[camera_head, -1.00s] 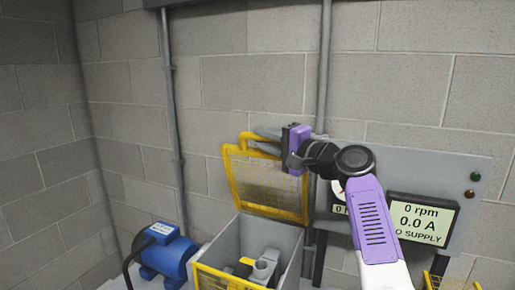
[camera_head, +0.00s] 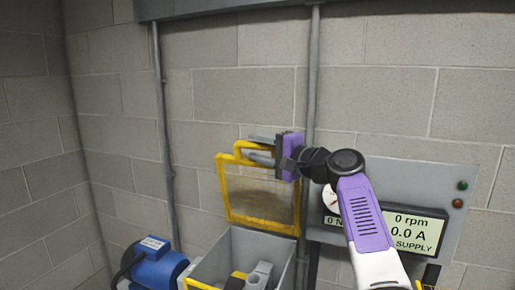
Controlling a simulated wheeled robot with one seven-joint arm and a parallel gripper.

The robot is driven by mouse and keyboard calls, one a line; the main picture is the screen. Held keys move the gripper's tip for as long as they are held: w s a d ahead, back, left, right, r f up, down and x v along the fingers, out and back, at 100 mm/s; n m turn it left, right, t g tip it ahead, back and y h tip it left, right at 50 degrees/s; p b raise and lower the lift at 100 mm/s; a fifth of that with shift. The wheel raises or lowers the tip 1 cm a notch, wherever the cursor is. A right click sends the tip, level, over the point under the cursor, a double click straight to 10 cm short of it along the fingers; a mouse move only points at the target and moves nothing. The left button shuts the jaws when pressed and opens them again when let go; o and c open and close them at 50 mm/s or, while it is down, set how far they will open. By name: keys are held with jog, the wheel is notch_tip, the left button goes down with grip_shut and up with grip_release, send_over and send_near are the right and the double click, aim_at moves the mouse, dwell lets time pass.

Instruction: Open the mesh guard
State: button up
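The mesh guard (camera_head: 258,190), a yellow frame with wire mesh, stands raised, close to upright, at the back edge of a grey box (camera_head: 213,262). Its yellow handle (camera_head: 240,148) is at the top. My gripper (camera_head: 263,148), with a purple body and grey fingers, is at the handle from the right. The fingers look apart, one above and one below the handle's bar. Whether either finger touches the bar is hard to tell. Grey parts (camera_head: 258,276) and a yellow part show inside the open box.
A blue motor (camera_head: 156,268) stands left of the box. A grey panel with a display (camera_head: 413,231), a gauge and two lamps is on the right, partly behind my arm. A block wall with vertical conduits (camera_head: 166,120) is close behind.

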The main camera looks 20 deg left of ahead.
dwell(0.3)
jog(key=b+v, duration=0.2)
jog(key=v, duration=0.4)
jog(key=shift+d+f, duration=0.15)
jog(key=shift+d, duration=0.05)
jog(key=shift+s+d, duration=0.45)
jog(key=shift+d, duration=0.15)
jog(key=shift+d, duration=0.15)
